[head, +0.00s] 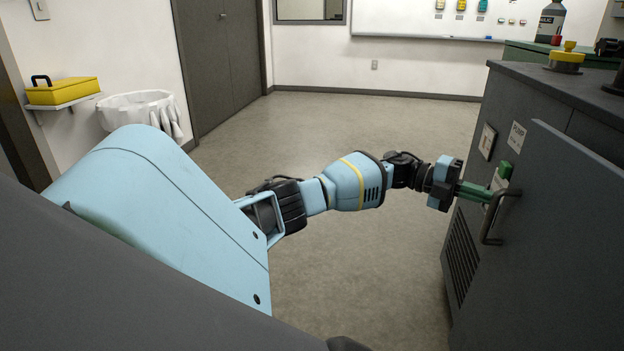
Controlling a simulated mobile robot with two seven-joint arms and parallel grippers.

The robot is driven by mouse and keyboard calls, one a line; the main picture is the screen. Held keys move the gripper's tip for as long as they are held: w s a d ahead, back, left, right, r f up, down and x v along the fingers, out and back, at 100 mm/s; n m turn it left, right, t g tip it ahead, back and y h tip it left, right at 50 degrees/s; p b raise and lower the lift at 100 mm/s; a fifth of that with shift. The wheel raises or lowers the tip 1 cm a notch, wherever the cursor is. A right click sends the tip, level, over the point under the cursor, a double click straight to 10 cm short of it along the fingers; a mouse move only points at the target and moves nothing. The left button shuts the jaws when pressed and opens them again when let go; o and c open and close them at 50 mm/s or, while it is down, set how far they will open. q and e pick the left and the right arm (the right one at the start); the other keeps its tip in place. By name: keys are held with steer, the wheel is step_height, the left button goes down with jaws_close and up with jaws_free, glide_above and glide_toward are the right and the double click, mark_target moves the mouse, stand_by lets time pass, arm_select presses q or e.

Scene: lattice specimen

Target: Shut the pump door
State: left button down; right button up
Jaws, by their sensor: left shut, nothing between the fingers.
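The pump door (565,235) is a dark grey panel on the cabinet at the right. It stands out from the cabinet front at an angle, so it looks open. Its dark bar handle (492,226) is on the side facing me. My left gripper (488,193) reaches in from the left, with its green fingers shut and empty. The fingertips are at the upper part of the handle and overlap it in the picture. I cannot tell whether they touch it or the door. My right gripper is not in view.
The dark cabinet (556,85) carries a PUMP label (516,136), a yellow-topped item (567,58) and a black-labelled bottle (550,20) stands behind. A yellow toolbox (62,91) on a wall shelf and a lined bin (140,110) are at left. The middle floor is clear.

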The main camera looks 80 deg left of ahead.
arm_select(q)
steer(key=shift+w+d, duration=0.15)
steer(key=shift+w, duration=0.65)
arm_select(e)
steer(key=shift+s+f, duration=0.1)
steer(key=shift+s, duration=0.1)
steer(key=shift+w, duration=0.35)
